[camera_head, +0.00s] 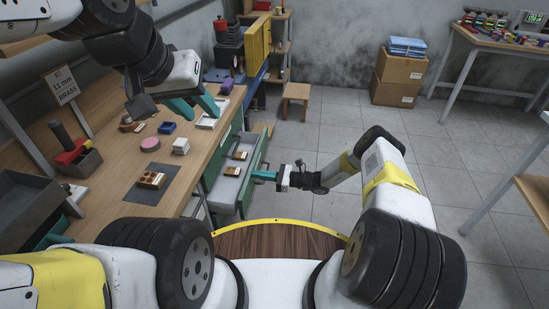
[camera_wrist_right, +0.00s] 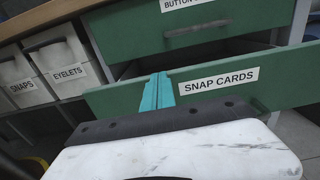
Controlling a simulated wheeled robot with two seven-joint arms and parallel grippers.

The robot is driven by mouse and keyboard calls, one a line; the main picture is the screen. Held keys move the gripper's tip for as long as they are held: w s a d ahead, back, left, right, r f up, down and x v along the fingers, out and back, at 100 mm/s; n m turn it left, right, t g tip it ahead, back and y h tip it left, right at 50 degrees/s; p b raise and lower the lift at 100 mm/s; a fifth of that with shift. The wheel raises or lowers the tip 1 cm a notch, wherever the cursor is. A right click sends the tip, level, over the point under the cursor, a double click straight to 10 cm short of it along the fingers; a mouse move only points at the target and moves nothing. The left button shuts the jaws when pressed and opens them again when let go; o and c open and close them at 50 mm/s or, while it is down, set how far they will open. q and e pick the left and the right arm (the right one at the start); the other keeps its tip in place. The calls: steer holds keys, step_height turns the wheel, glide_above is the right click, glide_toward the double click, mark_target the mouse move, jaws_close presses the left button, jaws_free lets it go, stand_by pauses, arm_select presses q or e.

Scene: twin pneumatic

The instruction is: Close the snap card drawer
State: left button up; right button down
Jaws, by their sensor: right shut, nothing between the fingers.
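The snap card drawer stands pulled out from the workbench's green cabinet. Its green front (camera_wrist_right: 285,86) carries a "SNAP CARDS" label in the right wrist view, and its grey inside (camera_head: 226,190) shows in the head view with small brown items in it. My right gripper (camera_head: 262,175) is shut and empty, its teal fingers pointing at the drawer front. In the right wrist view its fingertips (camera_wrist_right: 160,76) overlap the front's upper edge, left of the label; I cannot tell whether they touch. My left gripper (camera_head: 203,114) is open and empty above the bench top.
A drawer labelled "BUTTON" (camera_wrist_right: 215,22) sits above. Bins marked "SNAPS" (camera_wrist_right: 22,80) and "EYELETS" (camera_wrist_right: 68,62) stand to the left. The wooden bench (camera_head: 118,196) holds small blocks, a pink disc (camera_head: 150,144) and a dark mat. A stool (camera_head: 296,96) stands behind; the middle floor is clear.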

steer(key=w+a, duration=0.1)
steer(key=a, duration=0.7)
steer(key=shift+w+a, duration=0.2)
steer(key=shift+a, duration=0.05)
